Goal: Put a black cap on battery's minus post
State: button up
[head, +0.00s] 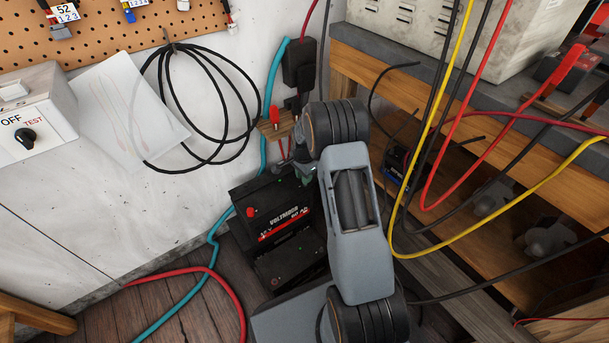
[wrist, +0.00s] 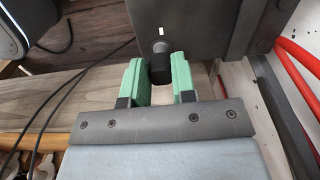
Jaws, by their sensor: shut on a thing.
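The black battery (head: 272,214) marked "VOLTMOOR" stands low by the wall in the head view, with a red cap (head: 250,211) on its left side. My gripper (head: 306,174) is at the battery's upper right, mostly hidden by my arm. In the wrist view its green fingers (wrist: 161,80) are shut on a small black cap (wrist: 159,68). A grey round post end (wrist: 160,46) shows directly against the cap, on the dark battery face (wrist: 205,35) by a short white mark. I cannot tell how far the cap sits over the post.
A small wooden holder (head: 277,127) with a red piece is on the wall above the battery. Yellow, red and black cables hang from the bench (head: 375,62) on the right. A teal cable (head: 213,240) and red hose (head: 215,276) run left of the battery.

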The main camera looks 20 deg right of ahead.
jog(key=shift+f+b, duration=0.65)
jog(key=shift+f, duration=0.5)
dwell(0.4)
jog(key=o, duration=0.8)
notch_tip(320, 180, up, 14)
jog(key=p, duration=0.6)
jog(key=s+a+r+n+t+p, duration=0.1)
jog(key=s+a+r+n+p, duration=0.2)
jog(key=r, duration=1.3)
jog(key=s+a+r+n+t+p, duration=0.1)
jog(key=s+a+r+n+p, duration=0.3)
jog(key=s+r+p, duration=0.9)
jog(key=s+a+r+n+t+p, duration=0.1)
jog(key=s+a+r+n+p, duration=0.2)
jog(key=s+r+n+p, duration=0.5)
notch_tip(320, 180, up, 13)
jog(key=p, duration=1)
jog(key=shift+s+a+t, duration=0.2)
jog(key=shift+a+t, duration=0.1)
jog(key=shift+a, duration=0.1)
